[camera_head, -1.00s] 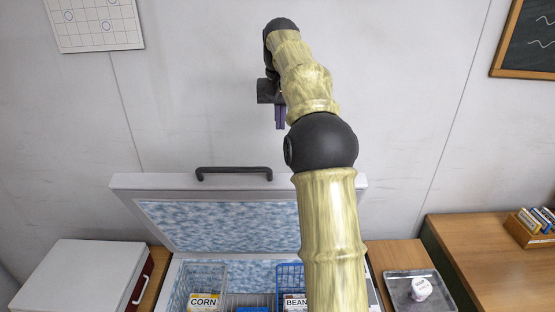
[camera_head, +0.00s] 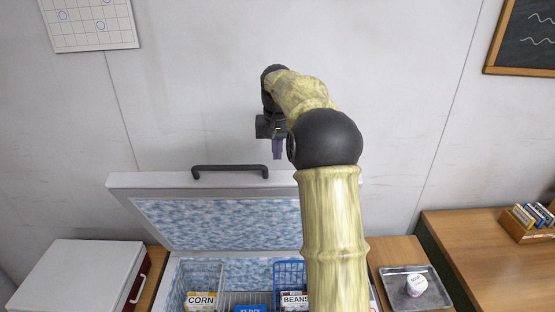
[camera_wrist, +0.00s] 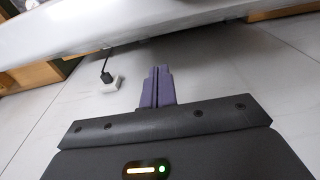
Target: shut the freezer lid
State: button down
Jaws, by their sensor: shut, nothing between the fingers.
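The freezer lid (camera_head: 120,181) stands raised and tilted back toward the wall, its frosty blue-white lining (camera_head: 215,224) facing me. A dark bar handle (camera_head: 230,170) sits on its top edge. The open freezer (camera_head: 177,285) is below it. My gripper (camera_head: 277,154) is above the lid's top edge, just right of the handle and apart from it in the picture. Its purple fingers (camera_wrist: 158,86) are closed together with nothing between them. In the wrist view a pale, blurred slab edge crosses the top, with wall behind. My arm hides the right part of the lid and freezer.
Inside the freezer are wire baskets (camera_head: 289,270), a corn box (camera_head: 201,300), a beans box (camera_head: 294,300) and a blue ice pack (camera_head: 250,309). A white-topped chest (camera_head: 80,270) stands left. A tray (camera_head: 430,287) with a soup tub (camera_head: 416,285) lies right. An outlet (camera_wrist: 110,85) has a plug in it.

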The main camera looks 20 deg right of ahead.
jog(key=shift+s+a+f, duration=0.1)
jog(key=shift+s+a, duration=0.2)
jog(key=shift+s, duration=0.4)
jog(key=shift+s+a+f, duration=0.1)
jog(key=shift+s+a, duration=0.15)
jog(key=shift+s, duration=0.45)
jog(key=shift+s+a+f+p, duration=0.15)
jog(key=shift+s+f+p, duration=0.1)
jog(key=shift+s+p, duration=0.1)
